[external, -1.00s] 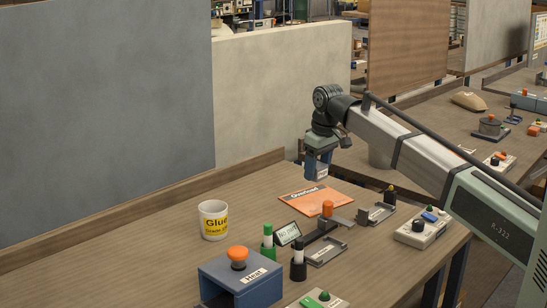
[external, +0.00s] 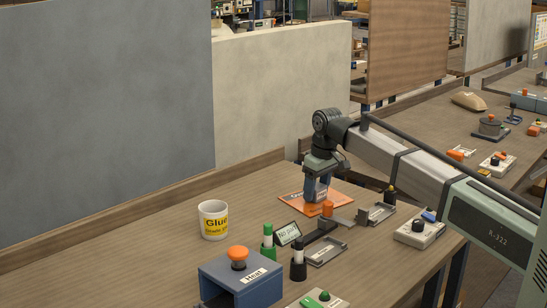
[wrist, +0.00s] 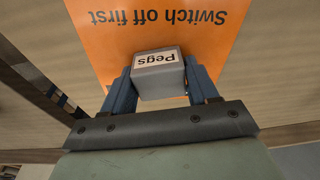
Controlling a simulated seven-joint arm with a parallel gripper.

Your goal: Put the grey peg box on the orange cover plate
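The grey peg box (wrist: 158,80), labelled "Pegs", sits between the two blue fingers of my gripper (wrist: 162,86) in the wrist view. The fingers touch it on both sides. The orange cover plate (wrist: 160,28), printed "Switch off first", lies flat on the table behind the box in that view. In the external view my gripper (external: 315,190) is low over the orange cover plate (external: 338,195) and hides part of it. The box is mostly hidden there, and I cannot tell whether it touches the plate.
A yellow-labelled mug (external: 213,220) stands to the left. A blue "Heat" press (external: 240,279) is nearer. The table left of the plate is clear.

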